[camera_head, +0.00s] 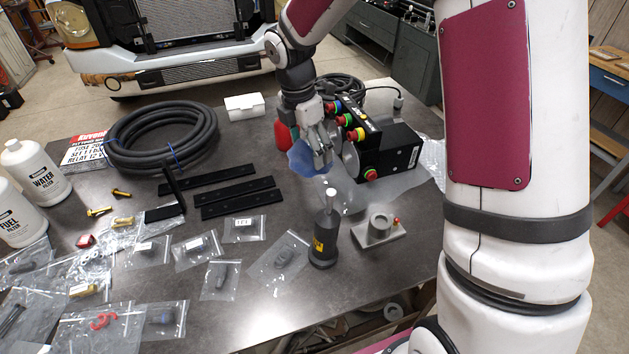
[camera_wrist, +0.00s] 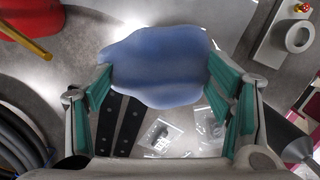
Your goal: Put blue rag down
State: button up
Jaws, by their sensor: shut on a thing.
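The blue rag (camera_head: 302,158) is in my gripper (camera_head: 318,150), above the table near the black control box. In the wrist view the blue rag (camera_wrist: 160,65) spreads between the two green-padded fingers of my gripper (camera_wrist: 165,92). The fingers are apart with the rag held between them. In the head view the fingers partly hide the rag. I cannot tell whether its lower edge touches the table.
The black control box (camera_head: 393,150) with coloured buttons stands just right of my gripper. A red object (camera_head: 281,136) is just left. A dark bottle (camera_head: 325,235) and a grey fixture (camera_head: 379,228) stand in front. Black strips (camera_head: 240,203), a coiled hose (camera_head: 160,137) and several small bags lie left.

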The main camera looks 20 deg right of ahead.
jog(key=shift+w+d+n, duration=0.1)
jog(key=shift+w+n, duration=0.05)
jog(key=shift+n, duration=0.15)
notch_tip(320, 180, down, 10)
jog(key=shift+r+p, duration=0.1)
jog(key=shift+p, duration=0.25)
jog(key=shift+f, duration=0.2)
jog(key=o, duration=1.3)
